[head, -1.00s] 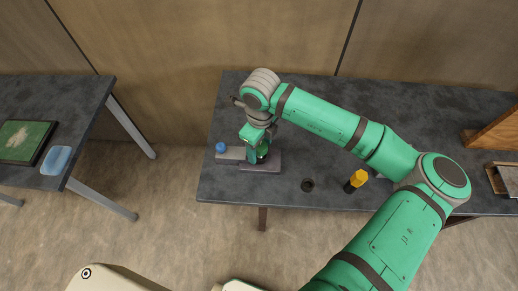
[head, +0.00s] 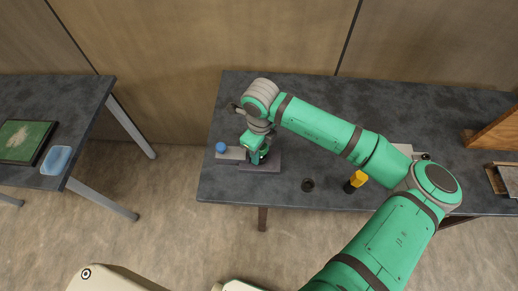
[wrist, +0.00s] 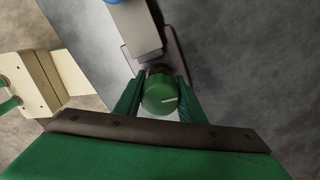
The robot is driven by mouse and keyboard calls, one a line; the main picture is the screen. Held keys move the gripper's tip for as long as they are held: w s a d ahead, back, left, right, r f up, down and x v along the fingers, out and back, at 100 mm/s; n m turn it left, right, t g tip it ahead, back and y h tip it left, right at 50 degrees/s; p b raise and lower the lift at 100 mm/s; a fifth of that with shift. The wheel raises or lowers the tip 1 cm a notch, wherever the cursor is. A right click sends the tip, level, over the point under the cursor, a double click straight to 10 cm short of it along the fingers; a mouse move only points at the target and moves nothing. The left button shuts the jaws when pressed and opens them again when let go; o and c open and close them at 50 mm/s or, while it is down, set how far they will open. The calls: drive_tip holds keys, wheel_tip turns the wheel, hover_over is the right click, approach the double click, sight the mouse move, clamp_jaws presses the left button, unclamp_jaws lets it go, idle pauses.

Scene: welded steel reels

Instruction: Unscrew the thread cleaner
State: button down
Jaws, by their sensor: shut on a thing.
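The thread cleaner (wrist: 158,97) shows in the wrist view as a round green knob with a white line on its top. My gripper (wrist: 157,88) is shut on it, with one green finger on each side. In the head view my gripper (head: 259,156) points down over a dark flat plate (head: 262,168) near the left end of the table, and it hides the knob. A grey block (head: 231,154) with a blue ball (head: 221,147) at its far left lies beside the plate. The thread below the knob is hidden.
On the dark table (head: 285,187), a black ring (head: 308,185) and a yellow-topped black piece (head: 356,180) stand to the right. A wooden wedge (head: 496,133) stands at the far right. A side table (head: 85,100) at left holds a green board (head: 25,140) and a blue dish (head: 56,160).

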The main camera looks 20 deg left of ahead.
drive_tip(key=shift+r, duration=0.65)
idle(0.5)
drive_tip(key=shift+r, duration=4.35)
